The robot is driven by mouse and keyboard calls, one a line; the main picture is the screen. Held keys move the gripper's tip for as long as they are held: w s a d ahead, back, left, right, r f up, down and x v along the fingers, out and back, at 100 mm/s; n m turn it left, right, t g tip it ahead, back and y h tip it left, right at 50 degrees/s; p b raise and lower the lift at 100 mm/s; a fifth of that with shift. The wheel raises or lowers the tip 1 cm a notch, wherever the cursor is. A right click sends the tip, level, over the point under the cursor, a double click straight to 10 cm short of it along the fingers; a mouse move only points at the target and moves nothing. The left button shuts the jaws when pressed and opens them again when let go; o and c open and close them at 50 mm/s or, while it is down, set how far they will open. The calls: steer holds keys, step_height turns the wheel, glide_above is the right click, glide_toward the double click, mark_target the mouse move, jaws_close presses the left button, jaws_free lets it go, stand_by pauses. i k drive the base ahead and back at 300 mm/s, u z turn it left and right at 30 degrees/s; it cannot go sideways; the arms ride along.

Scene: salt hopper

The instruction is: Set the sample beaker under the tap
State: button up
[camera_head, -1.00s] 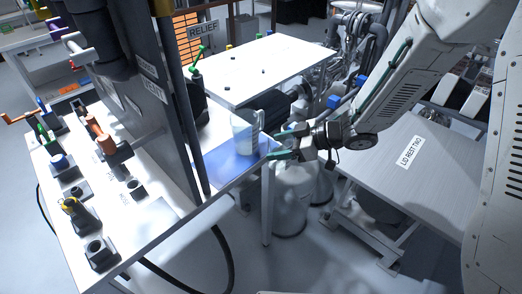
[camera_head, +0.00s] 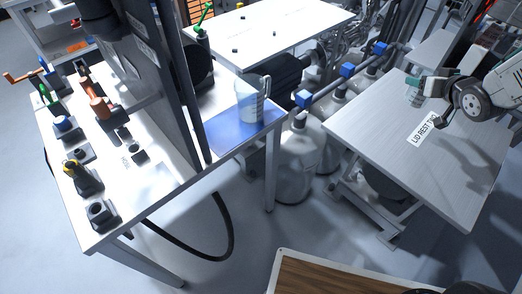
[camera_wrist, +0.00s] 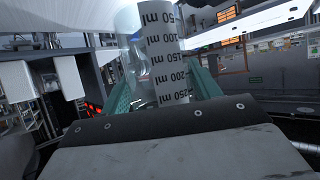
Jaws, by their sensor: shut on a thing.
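My gripper (camera_head: 425,88) is over the lid rest table at the right of the head view. In the wrist view its teal fingers (camera_wrist: 160,92) are shut on a clear graduated beaker (camera_wrist: 163,50), whose white scale strip with ml marks appears upside down in that picture. In the head view the held beaker is small and hard to make out. Another clear graduated vessel with a handle (camera_head: 250,102) stands upright on the blue mat (camera_head: 222,138) at the right end of the bench. I cannot make out the tap.
The white bench (camera_head: 160,185) carries several valves and sockets, with a dark upright panel (camera_head: 165,70) behind. The lid rest table (camera_head: 450,175) is mostly bare. Pale drums (camera_head: 292,170) and blue-fitted pipes stand between the tables. A black hose (camera_head: 225,225) hangs below the bench.

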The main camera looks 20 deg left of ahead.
mark_target(151, 188)
steer(key=z, duration=1.1)
steer(key=k, duration=0.85)
steer(key=u, duration=1.2)
